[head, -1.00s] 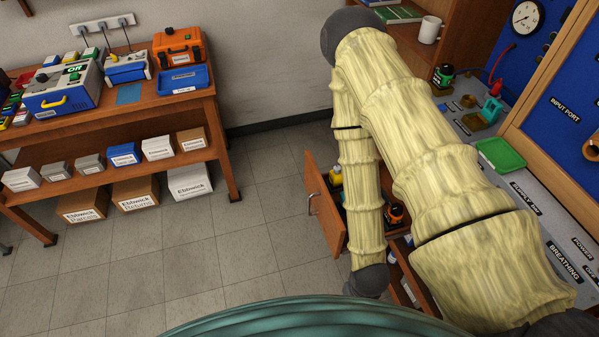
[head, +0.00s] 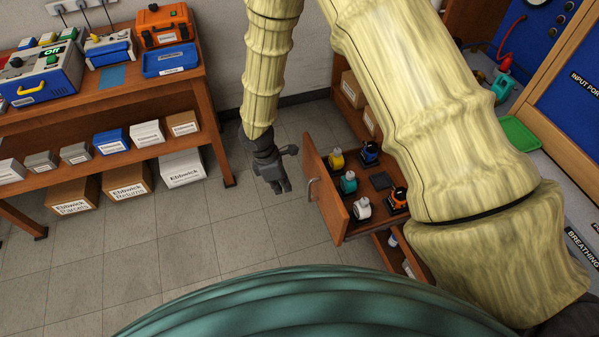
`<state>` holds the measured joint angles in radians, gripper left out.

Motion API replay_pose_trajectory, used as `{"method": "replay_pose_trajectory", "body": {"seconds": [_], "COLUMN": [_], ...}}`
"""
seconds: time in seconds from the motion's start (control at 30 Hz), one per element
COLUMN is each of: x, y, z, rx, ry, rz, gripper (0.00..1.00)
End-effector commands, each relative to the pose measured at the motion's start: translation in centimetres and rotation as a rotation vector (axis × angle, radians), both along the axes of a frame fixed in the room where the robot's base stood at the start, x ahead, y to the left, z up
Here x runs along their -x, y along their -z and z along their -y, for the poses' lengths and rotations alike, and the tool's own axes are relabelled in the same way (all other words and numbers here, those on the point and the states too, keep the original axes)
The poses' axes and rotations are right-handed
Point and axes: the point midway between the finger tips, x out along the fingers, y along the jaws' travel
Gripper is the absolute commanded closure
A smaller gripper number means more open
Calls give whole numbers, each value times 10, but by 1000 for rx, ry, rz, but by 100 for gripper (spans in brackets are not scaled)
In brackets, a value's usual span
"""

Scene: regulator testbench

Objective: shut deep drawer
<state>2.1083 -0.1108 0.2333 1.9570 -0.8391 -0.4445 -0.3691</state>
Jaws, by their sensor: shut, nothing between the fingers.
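A wooden drawer (head: 327,196) stands pulled out from the bench, its front facing left with a pale bar handle (head: 313,189). Inside it stand several small pots with yellow, blue, teal, white and orange bodies and black caps. A second wooden drawer (head: 411,266) is partly out closer to me, mostly hidden by my arm. I cannot tell from labels which is the deep one. My gripper (head: 280,188) is shut and empty. It hangs over the floor left of the first drawer's front, pointing down, apart from the handle.
A wooden table (head: 215,120) with instruments on top and boxes on its shelf stands at the left. Tiled floor (head: 200,250) lies clear between it and the drawers. A green tray (head: 520,133) lies on the bench at the right.

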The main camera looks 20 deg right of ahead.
Motion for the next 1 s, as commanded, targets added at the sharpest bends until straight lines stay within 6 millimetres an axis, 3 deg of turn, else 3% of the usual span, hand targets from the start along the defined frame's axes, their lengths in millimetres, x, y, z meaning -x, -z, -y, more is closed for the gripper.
{"method": "replay_pose_trajectory", "body": {"seconds": [0.03, 0.13, 0.23, 0.37, 1.0], "x": [-19, -46, -61, -68, -67], "y": [-11, -31, -44, -48, 19], "z": [-1, -1, -1, 0, 28], "rx": [36, 100, 141, 161, 160], "ry": [-55, -142, -191, -212, -210], "rz": [18, 40, 53, 57, 55], "gripper": [100, 100, 100, 100, 100]}}
